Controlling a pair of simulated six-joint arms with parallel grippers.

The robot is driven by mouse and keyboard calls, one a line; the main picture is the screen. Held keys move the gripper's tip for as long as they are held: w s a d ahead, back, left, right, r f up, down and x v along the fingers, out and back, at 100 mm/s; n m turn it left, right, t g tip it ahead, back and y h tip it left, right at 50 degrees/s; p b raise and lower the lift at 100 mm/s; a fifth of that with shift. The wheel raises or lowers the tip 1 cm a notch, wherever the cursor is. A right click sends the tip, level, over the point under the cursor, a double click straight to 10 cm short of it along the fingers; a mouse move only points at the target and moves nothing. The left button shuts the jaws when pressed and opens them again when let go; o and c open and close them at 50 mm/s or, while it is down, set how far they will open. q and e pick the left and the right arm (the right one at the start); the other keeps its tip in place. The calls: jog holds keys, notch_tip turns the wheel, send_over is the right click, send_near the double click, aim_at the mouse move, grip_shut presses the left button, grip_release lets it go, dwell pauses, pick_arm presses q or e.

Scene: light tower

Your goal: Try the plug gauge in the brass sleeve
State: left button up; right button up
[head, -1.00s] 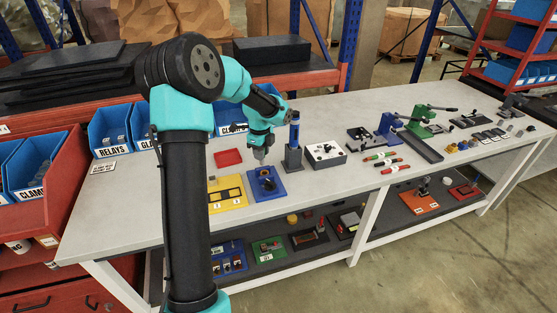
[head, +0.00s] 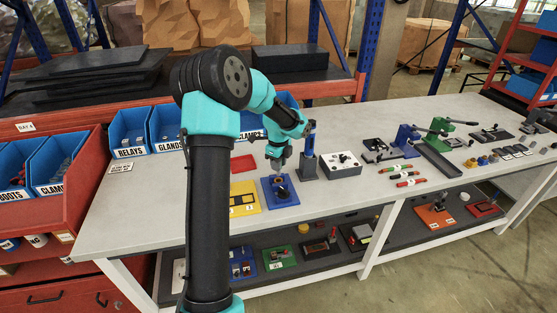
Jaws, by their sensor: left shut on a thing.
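My left gripper (head: 279,170) points down just above the blue plate (head: 290,202) near the table's front edge. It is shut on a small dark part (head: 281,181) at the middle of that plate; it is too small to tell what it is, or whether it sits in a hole. I cannot make out the brass sleeve for certain. My right gripper is not in view.
A yellow plate (head: 243,206) lies left of the blue plate, with a red tray (head: 242,163) behind it. Blue bins line the back left.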

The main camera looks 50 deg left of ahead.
aim_at(279, 175)
pick_arm(q)
jog(key=shift+f, duration=0.95)
jog(key=shift+f, duration=1.4)
dwell(1.8)
jog(key=shift+r, duration=2.5)
dwell(0.9)
